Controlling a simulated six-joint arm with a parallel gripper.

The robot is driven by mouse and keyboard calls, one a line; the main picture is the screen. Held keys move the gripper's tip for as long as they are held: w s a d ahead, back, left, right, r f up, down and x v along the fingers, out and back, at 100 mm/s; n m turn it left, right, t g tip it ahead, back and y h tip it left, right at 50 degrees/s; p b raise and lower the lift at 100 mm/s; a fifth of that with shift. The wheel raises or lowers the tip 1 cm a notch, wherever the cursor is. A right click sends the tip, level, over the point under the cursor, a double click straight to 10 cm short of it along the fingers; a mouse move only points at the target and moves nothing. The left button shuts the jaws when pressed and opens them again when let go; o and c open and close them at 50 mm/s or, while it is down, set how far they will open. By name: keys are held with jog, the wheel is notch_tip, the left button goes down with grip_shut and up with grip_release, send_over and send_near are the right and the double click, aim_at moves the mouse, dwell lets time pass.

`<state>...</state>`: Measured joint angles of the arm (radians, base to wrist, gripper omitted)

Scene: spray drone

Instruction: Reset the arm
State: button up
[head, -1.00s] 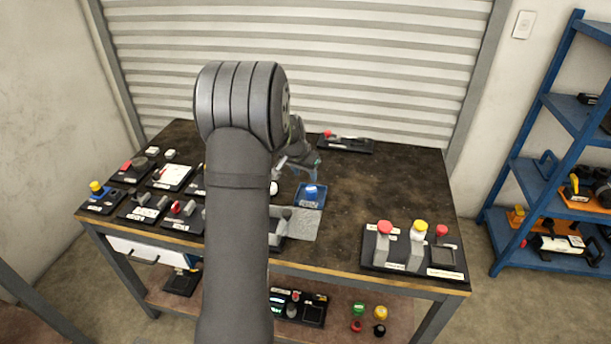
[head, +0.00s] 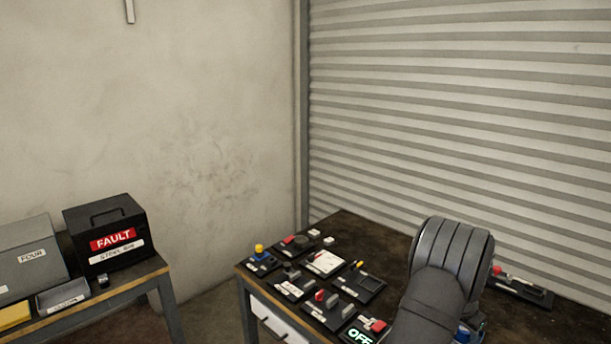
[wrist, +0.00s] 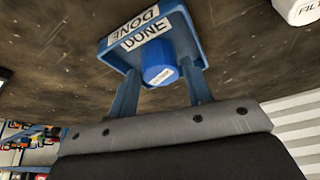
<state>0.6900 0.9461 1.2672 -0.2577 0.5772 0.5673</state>
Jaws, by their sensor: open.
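My gripper (wrist: 161,78) shows in the wrist view with its two blue fingers apart. A blue tray (wrist: 110,53) with DONE labels lies on the dark bench top beyond the fingertips. A blue round piece (wrist: 157,66) with a small white label is at the tray, seen between the fingers; I cannot tell whether they touch it, but they are not closed on it. In the head view my bent grey arm hides the gripper, and only a bit of blue (head: 462,334) shows beside it at the bottom edge.
The workbench (head: 345,222) carries several switch and button modules to the left of my arm. A red-ended module (head: 520,288) lies at its back right. A side table (head: 130,280) at left holds a black FAULT box (head: 108,238) and a grey box (head: 30,258). A shutter stands behind.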

jog(key=shift+x, duration=0.85)
jog(key=shift+w+r, duration=0.1)
jog(key=shift+r, duration=1.15)
jog(key=shift+f, duration=0.1)
